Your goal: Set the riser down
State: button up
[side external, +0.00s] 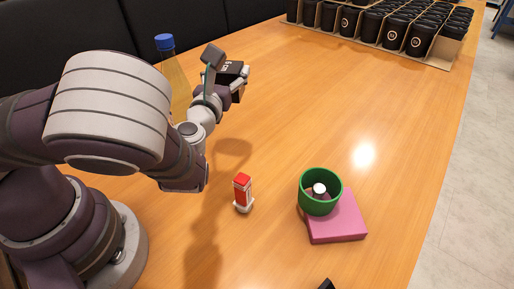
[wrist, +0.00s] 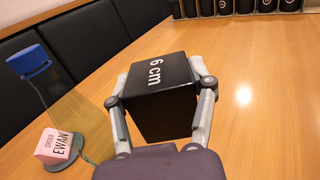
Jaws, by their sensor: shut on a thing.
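The riser is a black block marked "6 cm" (wrist: 162,112). My gripper (wrist: 160,90) is shut on it, with one finger on each side, in the wrist view. In the side view my gripper (side external: 232,82) holds the black riser (side external: 233,68) above the left part of the table, near the blue-capped bottle. The riser's underside and any gap to the table are hidden, so its height cannot be told exactly.
A blue-capped bottle (side external: 177,85) and a pink order block (wrist: 57,146) are close on the left. A red-and-white marker (side external: 242,192) stands in front. A green ring (side external: 320,205) rests on a pink block (side external: 345,225). Cups in cardboard (side external: 400,48) stand far back. The middle is clear.

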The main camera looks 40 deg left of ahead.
jog(key=w+f, duration=0.1)
jog(key=w+f+m+h, duration=0.1)
jog(key=w+f, duration=0.1)
jog(key=w+f+t+h, duration=0.1)
jog(key=w, duration=0.1)
jog(key=shift+w+d+f+m, duration=0.2)
jog(key=shift+d+f+m, duration=0.1)
jog(key=shift+f, duration=0.1)
notch_tip(320, 180, down, 8)
jog(key=shift+w+f, duration=0.15)
jog(key=shift+f, duration=0.05)
jog(key=shift+f, duration=0.1)
jog(key=o, duration=1.2)
jog(key=shift+s+d, duration=0.2)
jog(key=shift+s, duration=0.1)
jog(key=v, duration=1.1)
jog(key=shift+s, duration=0.2)
